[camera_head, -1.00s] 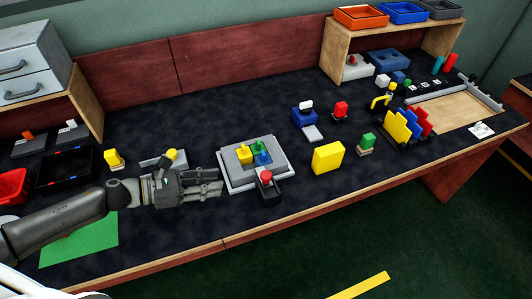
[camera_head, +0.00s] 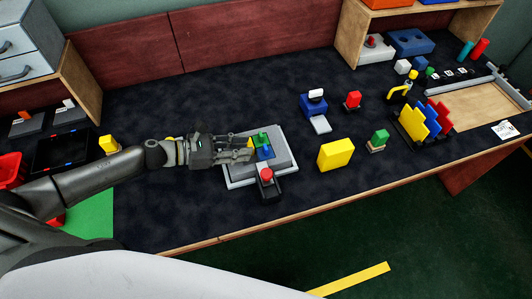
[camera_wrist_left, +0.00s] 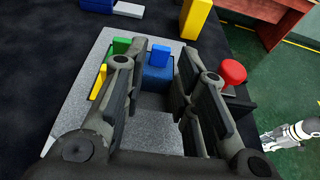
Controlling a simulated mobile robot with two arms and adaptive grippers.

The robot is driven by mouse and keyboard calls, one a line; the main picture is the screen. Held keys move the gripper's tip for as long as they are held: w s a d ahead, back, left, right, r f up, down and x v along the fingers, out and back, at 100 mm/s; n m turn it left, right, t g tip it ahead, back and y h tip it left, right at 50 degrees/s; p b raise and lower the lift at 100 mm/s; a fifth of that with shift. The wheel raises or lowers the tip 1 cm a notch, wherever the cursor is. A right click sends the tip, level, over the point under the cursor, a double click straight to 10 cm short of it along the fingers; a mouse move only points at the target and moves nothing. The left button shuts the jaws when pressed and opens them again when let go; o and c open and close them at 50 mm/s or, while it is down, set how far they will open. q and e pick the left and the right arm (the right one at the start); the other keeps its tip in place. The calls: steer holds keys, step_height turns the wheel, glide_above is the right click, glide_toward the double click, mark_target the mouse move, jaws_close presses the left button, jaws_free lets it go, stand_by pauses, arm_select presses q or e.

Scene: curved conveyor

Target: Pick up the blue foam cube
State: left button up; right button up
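A blue block (camera_head: 265,153) with a raised tab sits on a grey board (camera_head: 282,166), beside a green block (camera_head: 260,139) and a yellow one (camera_head: 249,143). In the left wrist view the blue block (camera_wrist_left: 158,66) lies beyond and between my fingertips. A small blue cube (camera_head: 412,74) also stands at the back right; I cannot tell which is foam. My left gripper (camera_head: 238,150) is over the board's left part, fingers spread, holding nothing. It also shows in the left wrist view (camera_wrist_left: 165,75). What seems to be my right gripper (camera_wrist_left: 270,141) shows small at the right edge there.
A red-knobbed device (camera_head: 266,175) stands at the board's front edge. A yellow block (camera_head: 336,154) and a green block on a base (camera_head: 379,138) stand to the right. Colored plates (camera_head: 425,120) stand in a rack. The dark table behind the board is clear.

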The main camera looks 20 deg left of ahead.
mark_target(264, 148)
arm_select(q)
steer(key=shift+w+d, duration=0.1)
steer(key=shift+d, duration=0.05)
steer(key=shift+w+d+f+p, duration=0.1)
steer(key=shift+w+d+p, duration=0.2)
steer(key=shift+d+p, duration=0.25)
steer(key=p+x, duration=0.1)
steer(key=x, duration=0.2)
steer(key=shift+d+f, duration=0.15)
steer(key=shift+f, duration=0.05)
steer(key=shift+w+d+f, duration=0.1)
steer(key=shift+w+d, duration=0.05)
steer(key=shift+w, duration=0.05)
steer(key=c, duration=0.4)
arm_select(e)
steer(key=shift+w+r, duration=0.85)
steer(key=shift+r, duration=0.25)
